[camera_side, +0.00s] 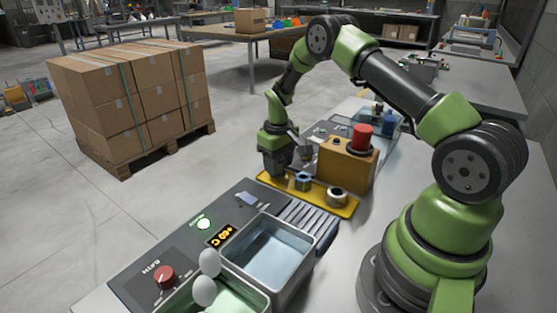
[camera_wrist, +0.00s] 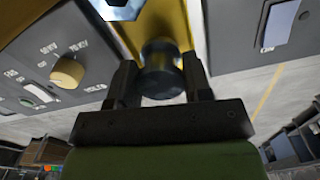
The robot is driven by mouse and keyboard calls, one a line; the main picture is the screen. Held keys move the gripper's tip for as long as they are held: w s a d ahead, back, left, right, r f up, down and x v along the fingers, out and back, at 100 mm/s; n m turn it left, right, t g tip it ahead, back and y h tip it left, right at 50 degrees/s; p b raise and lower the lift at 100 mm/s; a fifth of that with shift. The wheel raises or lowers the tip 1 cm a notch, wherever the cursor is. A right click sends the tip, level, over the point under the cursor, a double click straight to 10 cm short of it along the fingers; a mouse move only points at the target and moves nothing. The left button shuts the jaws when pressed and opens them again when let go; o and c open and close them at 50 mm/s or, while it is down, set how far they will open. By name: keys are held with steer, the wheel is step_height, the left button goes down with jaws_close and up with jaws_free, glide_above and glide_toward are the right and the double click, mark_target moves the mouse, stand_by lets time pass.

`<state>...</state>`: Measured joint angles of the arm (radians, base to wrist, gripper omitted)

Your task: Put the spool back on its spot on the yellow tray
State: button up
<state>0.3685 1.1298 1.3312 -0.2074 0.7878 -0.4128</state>
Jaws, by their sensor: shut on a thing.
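In the wrist view a dark, round-ended spool (camera_wrist: 161,70) sits between the two fingers of my gripper (camera_wrist: 160,82), which is shut on it. The yellow tray (camera_wrist: 168,20) lies beyond it. In the side view my gripper (camera_side: 276,168) points down at the left end of the yellow tray (camera_side: 318,199). The spool cannot be made out there, and I cannot tell whether it touches the tray. A blue-grey nut (camera_side: 303,182) and a dark metal ring (camera_side: 337,196) sit on the tray, right of my gripper.
A tan box with a red button (camera_side: 362,137) stands close behind the tray. In front are a grey control panel (camera_side: 190,238), a ribbed rack (camera_side: 306,220) and a metal basin of water (camera_side: 268,252). The wrist view shows a panel with a yellow knob (camera_wrist: 67,72).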

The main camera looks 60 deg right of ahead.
steer(key=shift+f, duration=0.55)
steer(key=o, duration=1)
step_height(320, 180, up, 10)
steer(key=shift+f, duration=0.25)
steer(key=s+a+r+t, duration=0.1)
steer(key=s+a+r, duration=0.15)
steer(key=r, duration=0.35)
steer(key=s+a+r+m+t, duration=0.1)
steer(key=s+a+r, duration=0.1)
steer(key=a+r, duration=0.25)
steer(key=s+a+r+t, duration=0.2)
steer(key=s+a+r, duration=0.1)
steer(key=r, duration=0.3)
steer(key=s+a+r+t, duration=0.1)
steer(key=s+a, duration=0.1)
steer(key=s, duration=0.3)
steer(key=s+a+r+t+y, duration=0.1)
steer(key=s+a, duration=0.1)
steer(key=s, duration=0.2)
steer(key=s+a+r+m+t+y, duration=0.1)
steer(key=s+a, duration=0.2)
steer(key=s, duration=0.2)
steer(key=shift+s+r, duration=0.1)
steer(key=shift+s, duration=0.2)
